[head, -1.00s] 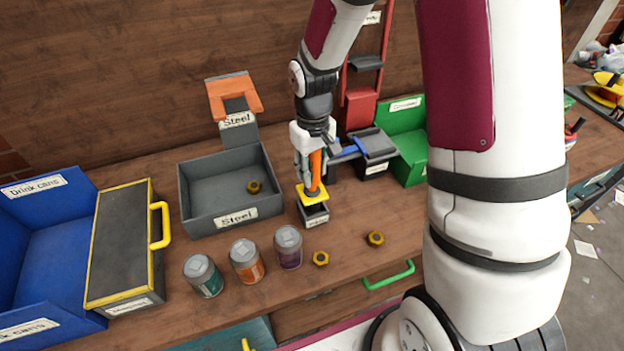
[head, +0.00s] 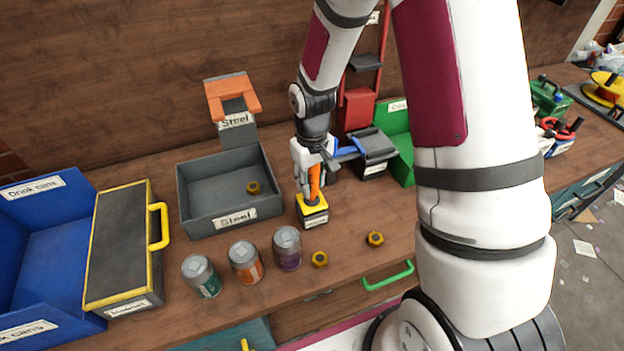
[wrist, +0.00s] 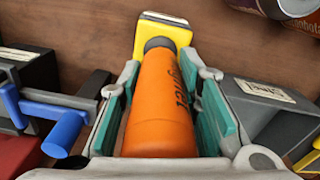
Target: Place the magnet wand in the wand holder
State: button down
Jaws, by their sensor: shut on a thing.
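The magnet wand (head: 315,182) has an orange handle, a dark collar and a yellow plate at its lower end. My gripper (head: 313,172) is shut around the orange handle, and the wand points down, roughly upright. In the wrist view the handle (wrist: 158,105) lies between the grey and green finger pads, with the yellow plate beyond.
A grey steel bin (head: 235,214) with one brass nut inside stands left of the holder. Several cans (head: 245,262) and two nuts (head: 375,239) lie in front. A dark stand with a blue part (head: 351,149) is close at the right. A green bin stands behind it.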

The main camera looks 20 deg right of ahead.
jog(key=c, duration=1.2)
grip_release()
jog(key=shift+s+f, duration=0.25)
jog(key=shift+f, duration=0.1)
jog(key=shift+r, duration=0.1)
jog(key=r, duration=1.2)
jog(key=shift+w+r, duration=0.2)
jog(key=shift+r, duration=0.65)
jog(key=shift+s+r+m+t, duration=0.45)
jog(key=shift+s+r+t, duration=0.4)
jog(key=shift+s+r, duration=2.3)
jog(key=shift+s+r+m+t, duration=0.4)
jog(key=shift+s+r+t, duration=0.5)
jog(key=shift+s+r, duration=2.2)
jog(key=shift+s+r+m+t, duration=0.45)
jog(key=shift+s+r+t, duration=0.4)
jog(key=shift+s+r, duration=2.25)
jog(key=shift+s+f, duration=0.85)
